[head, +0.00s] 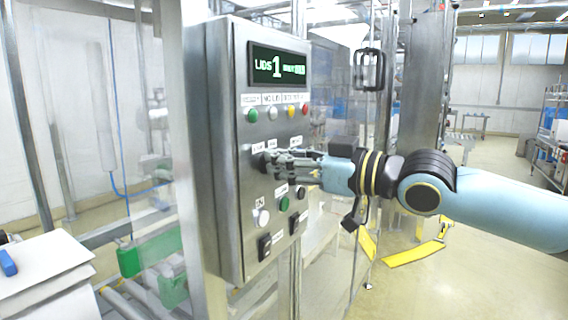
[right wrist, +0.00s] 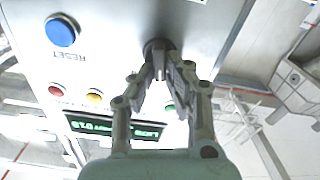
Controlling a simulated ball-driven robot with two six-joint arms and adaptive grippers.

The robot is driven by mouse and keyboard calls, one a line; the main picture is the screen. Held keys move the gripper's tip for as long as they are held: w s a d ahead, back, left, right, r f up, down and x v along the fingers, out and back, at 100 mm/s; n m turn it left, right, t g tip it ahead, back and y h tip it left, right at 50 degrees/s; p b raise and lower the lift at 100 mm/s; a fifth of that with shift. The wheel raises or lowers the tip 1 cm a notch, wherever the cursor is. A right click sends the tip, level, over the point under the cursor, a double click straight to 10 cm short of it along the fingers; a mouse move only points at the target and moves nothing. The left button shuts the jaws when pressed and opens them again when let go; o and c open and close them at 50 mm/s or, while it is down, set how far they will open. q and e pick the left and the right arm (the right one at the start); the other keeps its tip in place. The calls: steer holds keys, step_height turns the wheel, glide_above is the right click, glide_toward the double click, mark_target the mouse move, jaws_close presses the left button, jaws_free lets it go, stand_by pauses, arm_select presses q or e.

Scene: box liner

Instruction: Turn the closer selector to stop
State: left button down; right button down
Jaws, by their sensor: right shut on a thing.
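The dark selector knob (right wrist: 158,46) sits on the grey control panel (head: 222,150). My right gripper (head: 270,161) reaches the panel's front from the right and is shut on this knob, as the right wrist view also shows. Its fingers hide most of the knob, so I cannot tell which position it points to. Small white labels stand above it in the head view, too small to read. My left gripper is not in view.
A display (head: 278,66) reads "LIDS 1" above several coloured lamps. A blue button (right wrist: 61,31) marked RESET is beside the knob. Below my gripper are a green button (head: 284,203), a white button (head: 262,217) and black switches (head: 264,246). Yellow floor brackets (head: 412,255) lie right.

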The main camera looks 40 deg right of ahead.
mark_target(263, 97)
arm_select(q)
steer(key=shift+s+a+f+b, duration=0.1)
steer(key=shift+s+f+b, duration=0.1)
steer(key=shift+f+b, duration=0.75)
arm_select(e)
steer(key=n, duration=0.3)
steer(key=shift+a+n, duration=0.15)
steer(key=shift+n, duration=0.15)
steer(key=c, duration=1.4)
jaws_free()
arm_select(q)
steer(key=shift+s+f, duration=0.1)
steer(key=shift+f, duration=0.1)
arm_select(e)
steer(key=shift+o, duration=0.2)
step_height(263, 97, up, 10)
steer(key=shift+f, duration=0.1)
